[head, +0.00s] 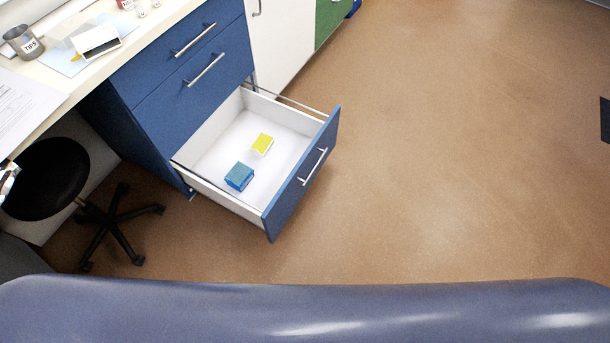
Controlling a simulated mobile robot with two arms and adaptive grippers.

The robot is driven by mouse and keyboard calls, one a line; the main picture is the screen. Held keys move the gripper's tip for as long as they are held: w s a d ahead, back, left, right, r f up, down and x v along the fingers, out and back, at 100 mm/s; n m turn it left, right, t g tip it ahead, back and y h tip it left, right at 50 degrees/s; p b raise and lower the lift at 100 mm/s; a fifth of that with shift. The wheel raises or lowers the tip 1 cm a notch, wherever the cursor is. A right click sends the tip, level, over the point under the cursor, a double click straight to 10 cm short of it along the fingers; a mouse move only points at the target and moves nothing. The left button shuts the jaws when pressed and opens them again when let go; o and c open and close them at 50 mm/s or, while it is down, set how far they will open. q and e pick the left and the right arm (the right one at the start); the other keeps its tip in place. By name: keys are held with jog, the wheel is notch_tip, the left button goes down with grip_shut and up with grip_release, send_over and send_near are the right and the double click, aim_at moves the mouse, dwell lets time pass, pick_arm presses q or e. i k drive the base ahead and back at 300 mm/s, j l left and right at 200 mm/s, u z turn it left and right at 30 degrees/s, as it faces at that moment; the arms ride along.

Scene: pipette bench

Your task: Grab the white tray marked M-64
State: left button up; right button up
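I see no tray on which the mark M-64 can be read. A small white item with a dark panel (97,41) lies on the bench at the upper left; I cannot tell whether it is a tray, and no mark on it is legible. The open drawer holds a yellow-topped box (262,143) and a blue box (239,176), standing apart. At the left edge, a small silver and black piece (8,178) shows, perhaps part of my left gripper; its fingers cannot be made out. My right gripper is not in view.
The blue drawer (301,180) stands pulled out into the room from the cabinet. A black stool (45,178) stands under the bench at the left. The bench carries a TIPS cup (24,43) and papers (25,108).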

aim_at(262, 144)
jog(key=i+l+u, duration=0.1)
jog(key=u, duration=0.3)
jog(key=l+u, duration=0.1)
jog(key=u, duration=0.3)
jog(key=i+l+u, duration=0.1)
jog(key=u, duration=0.35)
jog(key=l+u, duration=0.2)
jog(key=u, duration=0.2)
jog(key=l+u, duration=0.15)
jog(key=u, duration=0.25)
